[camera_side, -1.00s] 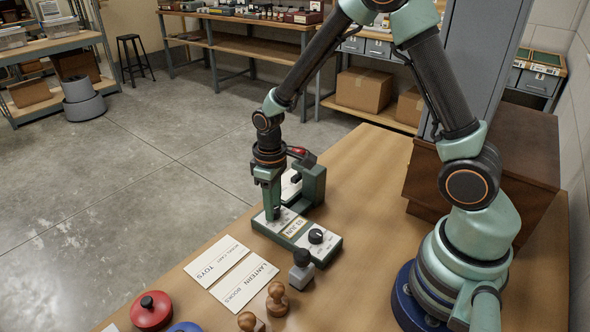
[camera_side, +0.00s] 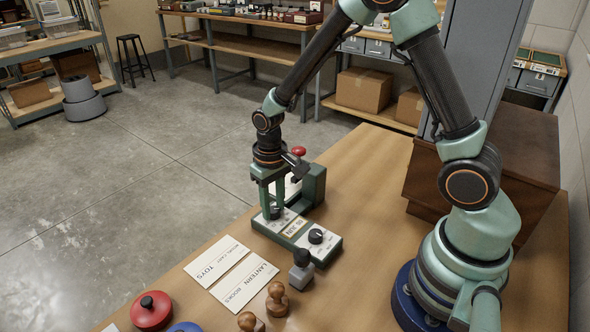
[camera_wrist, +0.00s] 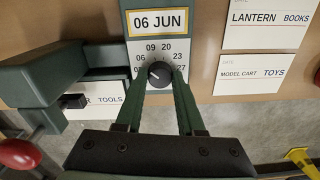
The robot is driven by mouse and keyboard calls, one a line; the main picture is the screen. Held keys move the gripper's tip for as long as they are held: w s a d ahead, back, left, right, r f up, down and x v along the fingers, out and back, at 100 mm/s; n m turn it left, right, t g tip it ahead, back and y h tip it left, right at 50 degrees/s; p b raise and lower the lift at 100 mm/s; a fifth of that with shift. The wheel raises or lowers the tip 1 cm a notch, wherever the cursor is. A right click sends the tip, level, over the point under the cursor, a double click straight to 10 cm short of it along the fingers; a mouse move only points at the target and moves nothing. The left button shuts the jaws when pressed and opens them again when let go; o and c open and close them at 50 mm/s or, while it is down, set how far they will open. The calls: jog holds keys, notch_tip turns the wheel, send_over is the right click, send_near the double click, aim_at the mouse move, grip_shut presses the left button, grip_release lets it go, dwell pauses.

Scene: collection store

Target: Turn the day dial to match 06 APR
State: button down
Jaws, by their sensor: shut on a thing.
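The date device (camera_side: 270,232) is a light plate on a green base, with two black dials. Its window (camera_wrist: 160,22) reads 06 JUN in the wrist view. The day dial (camera_wrist: 160,74) has a ring of numbers including 09, 20, 23 and 27; some at the left are partly hidden by a finger. My gripper (camera_wrist: 160,92) is shut on this dial, one finger at each side. In the side view my gripper (camera_side: 275,212) points straight down onto it. The other dial (camera_side: 316,236) stands free on the side nearer my base.
A green press frame (camera_side: 316,184) with a red knob (camera_side: 299,151) stands close beside my gripper. The TOYS card (camera_side: 217,259) and BOOKS card (camera_side: 244,283) lie nearby. A grey-based stamp (camera_side: 301,272) and wooden stamps (camera_side: 277,299) stand in front.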

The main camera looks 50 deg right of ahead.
aim_at(273, 209)
jog(key=c, duration=0.5)
grip_release()
notch_tip(273, 209, up, 12)
jog(key=shift+r, duration=0.1)
dwell(0.3)
jog(key=s+r+t, duration=0.2)
jog(key=s+r, duration=0.1)
jog(key=s+d+r+n+t, duration=0.1)
jog(key=s+r, duration=0.2)
jog(key=s+d+r+t, duration=0.1)
jog(key=s+r+t, duration=0.1)
jog(key=s+r, duration=0.1)
jog(key=shift+s+r+n+t, duration=0.15)
jog(key=shift+s+n+t, duration=0.15)
jog(key=shift+s, duration=0.15)
